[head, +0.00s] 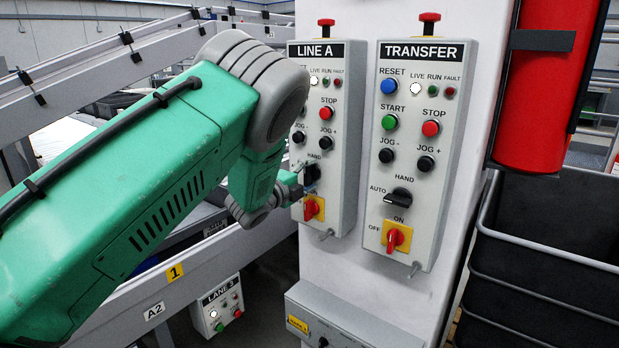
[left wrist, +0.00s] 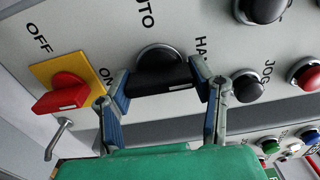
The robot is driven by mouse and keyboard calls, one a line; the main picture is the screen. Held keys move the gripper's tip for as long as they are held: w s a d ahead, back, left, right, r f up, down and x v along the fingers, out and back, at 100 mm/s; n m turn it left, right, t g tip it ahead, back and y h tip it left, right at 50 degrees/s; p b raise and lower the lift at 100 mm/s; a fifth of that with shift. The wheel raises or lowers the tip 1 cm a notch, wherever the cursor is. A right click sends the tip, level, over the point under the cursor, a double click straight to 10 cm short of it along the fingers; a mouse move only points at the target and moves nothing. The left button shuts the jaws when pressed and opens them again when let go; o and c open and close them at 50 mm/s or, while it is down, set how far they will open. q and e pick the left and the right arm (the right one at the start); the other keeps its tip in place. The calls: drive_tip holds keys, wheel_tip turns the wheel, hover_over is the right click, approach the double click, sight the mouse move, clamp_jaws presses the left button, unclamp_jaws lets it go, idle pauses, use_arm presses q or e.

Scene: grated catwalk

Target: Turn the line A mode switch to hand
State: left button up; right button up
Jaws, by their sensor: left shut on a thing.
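The LINE A box (head: 346,150) is on the pale column, partly behind my left arm. Its black mode switch (head: 312,173) sits under the HAND label, above the red-on-yellow OFF/ON switch (head: 313,207). My left gripper (head: 303,182) is at this switch, coming from the left. In the left wrist view, the gripper (left wrist: 160,80) has one finger at each end of the black knob (left wrist: 158,72) and is shut on it. The knob's white mark is at its end toward HAND, so the knob stands upright on the panel. The AUTO label is partly cut off. My right gripper is not in view.
The TRANSFER box (head: 420,150) stands close on the right, its similar switch (head: 398,198) turned to AUTO. A red cylinder (head: 545,90) and dark bins (head: 550,260) are further right. A grey rail (head: 240,245) and the LANE 3 box (head: 218,307) lie below my arm.

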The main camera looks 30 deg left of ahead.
use_arm(q)
drive_tip(key=shift+s+f, duration=0.1)
drive_tip(key=shift+f, duration=0.25)
drive_tip(key=o, duration=1.1)
drive_tip(key=shift+o, duration=0.4)
drive_tip(key=shift+r, duration=0.1)
drive_tip(key=s, duration=1.1)
drive_tip(key=shift+s+a, duration=0.4)
drive_tip(key=shift+a, duration=0.05)
